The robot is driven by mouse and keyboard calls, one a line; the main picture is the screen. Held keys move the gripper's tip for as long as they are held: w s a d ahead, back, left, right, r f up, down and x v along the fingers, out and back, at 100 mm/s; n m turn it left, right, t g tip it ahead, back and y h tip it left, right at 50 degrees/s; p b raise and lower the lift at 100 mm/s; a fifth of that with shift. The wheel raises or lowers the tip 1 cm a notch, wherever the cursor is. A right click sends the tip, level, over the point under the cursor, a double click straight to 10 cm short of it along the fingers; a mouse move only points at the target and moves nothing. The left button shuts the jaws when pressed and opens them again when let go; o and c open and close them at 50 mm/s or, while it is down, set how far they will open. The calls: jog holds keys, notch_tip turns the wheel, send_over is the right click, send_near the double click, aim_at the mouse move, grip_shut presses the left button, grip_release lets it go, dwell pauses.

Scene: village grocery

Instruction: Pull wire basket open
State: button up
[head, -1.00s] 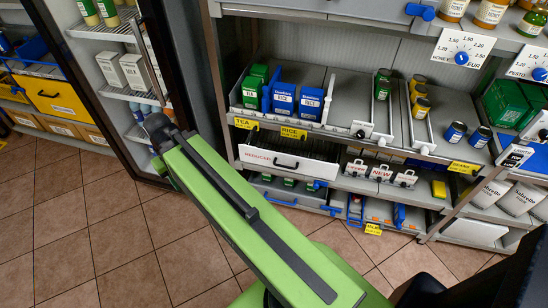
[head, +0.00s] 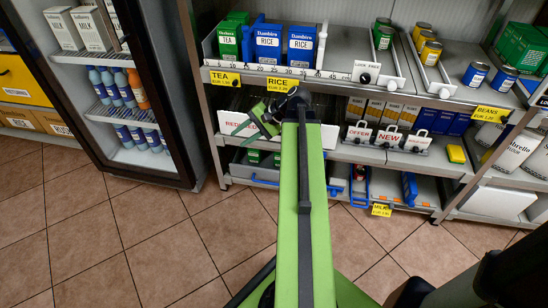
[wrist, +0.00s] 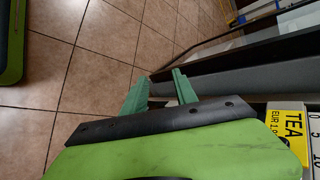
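The wire basket (head: 328,136) sits in the middle shelf bay, behind a white front marked with red letters, the visible part reading as the start of "REDUCED". My arm and gripper cover much of its front, and its handle is hidden now. My gripper (head: 250,131) is in front of the left part of the basket, with its fingers pointing left. In the wrist view my gripper (wrist: 159,79) shows two green fingers spread apart with nothing between them. I cannot tell whether a finger touches the basket.
Above is a shelf with tea and rice boxes (head: 269,43), with yellow price tags (head: 281,85) on its edge. Offer signs (head: 388,137) stand right of the basket. A fridge with milk cartons (head: 92,28) stands left. The tiled floor (head: 120,240) in front is clear.

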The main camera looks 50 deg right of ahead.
jog(key=s+d+f+m+t+h+b, duration=0.2)
jog(key=s+d+f+m+t+b, duration=0.15)
jog(key=s+d+b, duration=0.55)
jog(key=s+d+f+m+t+h+b, duration=0.1)
jog(key=s+d+f+m+t+b, duration=0.3)
jog(key=s+d, duration=0.5)
jog(key=shift+m+t, duration=0.25)
jog(key=b+x, duration=0.1)
jog(key=x, duration=0.5)
jog(key=d+b+x, duration=0.1)
jog(key=x, duration=0.5)
jog(key=d+r+b+x, duration=0.1)
jog(key=b+x, duration=0.1)
jog(key=x, duration=0.5)
jog(key=shift+w+d, duration=0.25)
jog(key=shift+w, duration=0.25)
grip_shut()
